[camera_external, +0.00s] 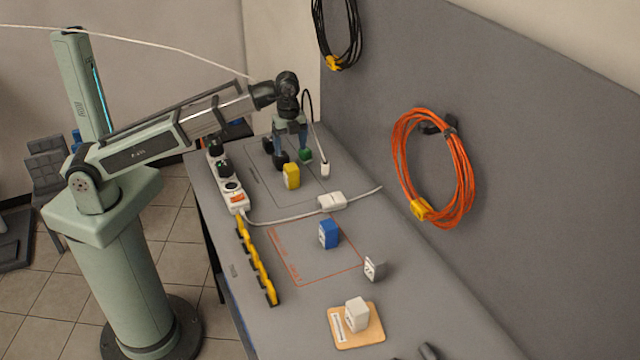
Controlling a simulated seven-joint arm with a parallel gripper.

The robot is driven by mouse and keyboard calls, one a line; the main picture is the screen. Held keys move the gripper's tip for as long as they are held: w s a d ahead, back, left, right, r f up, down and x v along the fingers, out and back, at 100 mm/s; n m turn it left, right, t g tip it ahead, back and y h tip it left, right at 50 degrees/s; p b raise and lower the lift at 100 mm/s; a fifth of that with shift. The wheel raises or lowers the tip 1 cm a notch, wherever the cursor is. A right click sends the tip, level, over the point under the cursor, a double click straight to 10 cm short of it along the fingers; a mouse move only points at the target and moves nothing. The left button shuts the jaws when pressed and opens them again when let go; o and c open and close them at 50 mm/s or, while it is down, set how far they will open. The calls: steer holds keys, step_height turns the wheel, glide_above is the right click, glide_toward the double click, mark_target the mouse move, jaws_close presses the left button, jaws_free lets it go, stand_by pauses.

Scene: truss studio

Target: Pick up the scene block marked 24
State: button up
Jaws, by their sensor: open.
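Several small blocks stand on the grey table: a yellow block (291,176), a green block (305,156), a blue block (328,234), a grey block (374,268) and a white block (357,314). They carry marks too small to read, so I cannot tell which is marked 24. My gripper (292,152) points down over the far part of the table, open, with nothing seen between its fingers. In the picture it is just above the yellow block, and the green block shows at its right finger. I cannot tell whether it touches either.
The white block is on a wooden board (374,337). A power strip (232,187) with plugs and a yellow rail (256,262) line the left edge. A white cable crosses the table to a white box (332,201). A grey wall with an orange cable coil (463,190) stands right.

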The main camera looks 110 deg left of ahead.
steer(key=shift+o, duration=0.2)
steer(key=w+d+m, duration=0.3)
steer(key=w+d, duration=0.5)
steer(key=d, duration=0.5)
steer(key=m, duration=1.4)
glide_toward(376, 258)
step_height(376, 258, down, 8)
steer(key=shift+a+f, duration=0.15)
steer(key=shift+f, duration=1.2)
steer(key=shift+a+f, duration=0.15)
steer(key=shift+f, duration=1.2)
